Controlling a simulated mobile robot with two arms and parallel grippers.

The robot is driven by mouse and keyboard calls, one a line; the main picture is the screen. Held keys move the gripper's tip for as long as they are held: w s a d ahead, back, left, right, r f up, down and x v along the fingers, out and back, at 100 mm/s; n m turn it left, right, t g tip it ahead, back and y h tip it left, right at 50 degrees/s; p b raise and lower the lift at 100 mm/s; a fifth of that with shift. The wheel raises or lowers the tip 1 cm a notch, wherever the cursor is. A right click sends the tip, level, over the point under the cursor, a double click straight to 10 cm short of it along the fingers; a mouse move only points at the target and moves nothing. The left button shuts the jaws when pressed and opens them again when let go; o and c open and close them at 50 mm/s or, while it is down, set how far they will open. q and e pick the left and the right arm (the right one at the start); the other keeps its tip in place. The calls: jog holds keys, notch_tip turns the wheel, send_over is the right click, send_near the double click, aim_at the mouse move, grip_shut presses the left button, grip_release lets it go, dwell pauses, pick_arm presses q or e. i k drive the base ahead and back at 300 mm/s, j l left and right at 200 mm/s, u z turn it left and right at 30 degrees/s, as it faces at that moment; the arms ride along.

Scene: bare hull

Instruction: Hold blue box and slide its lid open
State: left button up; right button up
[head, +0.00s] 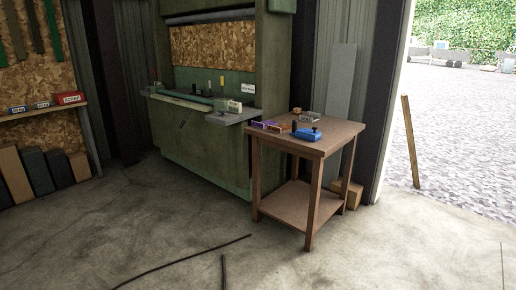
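A small blue box (307,134) sits on top of a brown wooden table (340,131), near its front edge. A small dark knob-like part shows on its upper side. It is too small to tell where the lid ends or whether it is open. Neither of my grippers is in view, and nothing is touching the box.
Beside the blue box stand a purple item (263,124), a brown item (281,127), a grey item (309,116) and a small black upright piece (294,126). A green workbench (205,150) stands left of the table. Thin dark strips (185,262) lie on otherwise open floor in front.

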aim_at(305, 131)
jog(key=i, duration=0.85)
jog(key=i+j+z, duration=0.15)
jog(key=i, duration=1.55)
